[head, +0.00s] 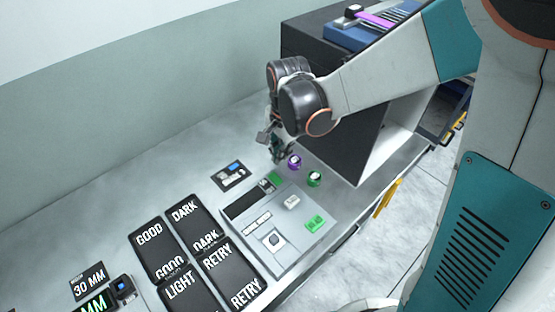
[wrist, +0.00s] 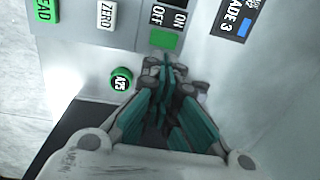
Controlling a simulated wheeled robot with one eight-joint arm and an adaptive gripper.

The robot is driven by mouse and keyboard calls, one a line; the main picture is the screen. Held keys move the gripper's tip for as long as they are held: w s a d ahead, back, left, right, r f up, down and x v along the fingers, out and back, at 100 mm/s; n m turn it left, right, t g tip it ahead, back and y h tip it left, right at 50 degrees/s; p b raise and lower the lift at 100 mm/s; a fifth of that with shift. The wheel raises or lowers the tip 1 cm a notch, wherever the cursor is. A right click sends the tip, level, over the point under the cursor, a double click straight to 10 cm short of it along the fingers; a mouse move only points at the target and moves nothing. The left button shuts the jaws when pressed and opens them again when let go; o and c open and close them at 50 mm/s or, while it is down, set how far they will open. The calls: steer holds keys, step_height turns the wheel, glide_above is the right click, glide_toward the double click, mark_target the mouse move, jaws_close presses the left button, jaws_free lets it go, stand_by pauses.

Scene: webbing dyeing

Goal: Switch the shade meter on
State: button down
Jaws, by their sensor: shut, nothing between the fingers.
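The shade meter (head: 290,248) is a grey box on the bench in the head view, with a dark strip, a white key and a green key on top. In the wrist view its panel (wrist: 133,40) shows a white ZERO key (wrist: 106,14), part of a green key, and an OFF/ON label (wrist: 168,17) beside a green patch (wrist: 165,40). The switch position is unclear. My gripper (head: 281,152) is shut and empty above the meter's far end. In the wrist view its fingertips (wrist: 165,62) are close to the green patch; I cannot tell if they touch.
A green round piece (head: 314,178) and a purple one (head: 294,161) stand beside the meter. A shade card (head: 229,174) lies behind it. Black labelled trays (head: 150,240) are at the left. A dark cabinet (head: 340,125) rises at the right.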

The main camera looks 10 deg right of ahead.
steer(key=shift+s+d+r+p, duration=0.1)
steer(key=shift+s+r+p, duration=0.1)
steer(key=shift+r, duration=0.7)
steer(key=shift+s+d+r+p, duration=0.1)
steer(key=shift+r+p, duration=0.05)
steer(key=shift+r, duration=0.75)
steer(key=shift+s+r+p, duration=0.1)
steer(key=shift+r+p, duration=0.1)
steer(key=shift+r, duration=0.7)
